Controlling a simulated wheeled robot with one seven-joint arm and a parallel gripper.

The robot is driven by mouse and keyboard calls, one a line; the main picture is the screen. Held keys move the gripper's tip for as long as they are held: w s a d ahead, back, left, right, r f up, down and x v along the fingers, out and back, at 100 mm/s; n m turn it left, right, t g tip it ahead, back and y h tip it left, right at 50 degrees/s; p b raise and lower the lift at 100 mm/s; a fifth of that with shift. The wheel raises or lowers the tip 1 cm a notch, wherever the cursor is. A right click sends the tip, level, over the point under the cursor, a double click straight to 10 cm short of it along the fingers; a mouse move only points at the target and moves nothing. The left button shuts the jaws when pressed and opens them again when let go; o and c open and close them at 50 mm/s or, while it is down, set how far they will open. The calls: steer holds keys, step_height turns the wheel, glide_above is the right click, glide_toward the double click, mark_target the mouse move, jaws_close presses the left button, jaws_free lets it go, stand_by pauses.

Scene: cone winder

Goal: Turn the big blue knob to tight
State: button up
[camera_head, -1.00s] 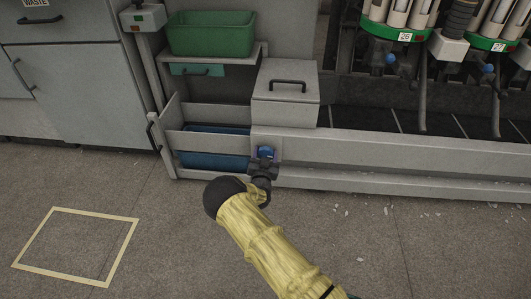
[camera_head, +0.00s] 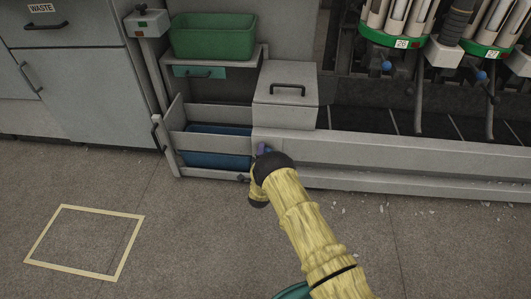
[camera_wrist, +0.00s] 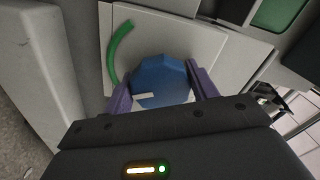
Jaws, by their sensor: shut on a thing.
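The big blue knob (camera_wrist: 160,82) fills the middle of the wrist view, mounted on a pale plate (camera_wrist: 190,34) on the machine's low front. A white mark shows on its lower left part, and a green arc (camera_wrist: 121,42) is on the plate at its upper left. My gripper (camera_wrist: 162,88) is shut on the knob, one purple finger on each side. In the head view my yellow-sleeved arm and dark wrist hide the knob and most of the gripper; only a bit of purple finger (camera_head: 264,149) shows.
A grey box with a black handle (camera_head: 287,92) stands above the knob. Left of it are a blue bin (camera_head: 216,160) and a green bin (camera_head: 213,37). The machine's long rail (camera_head: 420,153) runs right. A yellow floor outline (camera_head: 82,243) lies empty at left.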

steer(key=m+p, duration=0.1)
steer(key=m, duration=0.2)
steer(key=shift+m, duration=0.4)
steer(key=shift+m+p, duration=0.35)
steer(key=shift+m, duration=1.25)
steer(key=o, duration=1)
steer(key=s+p, duration=0.2)
steer(key=s, duration=0.3)
steer(key=s+p, duration=0.3)
steer(key=s, duration=0.3)
steer(key=s+p, duration=0.2)
steer(key=s, duration=0.4)
steer(key=shift+s+a+p, duration=0.25)
steer(key=shift+a+p, duration=0.1)
steer(key=shift+p, duration=0.05)
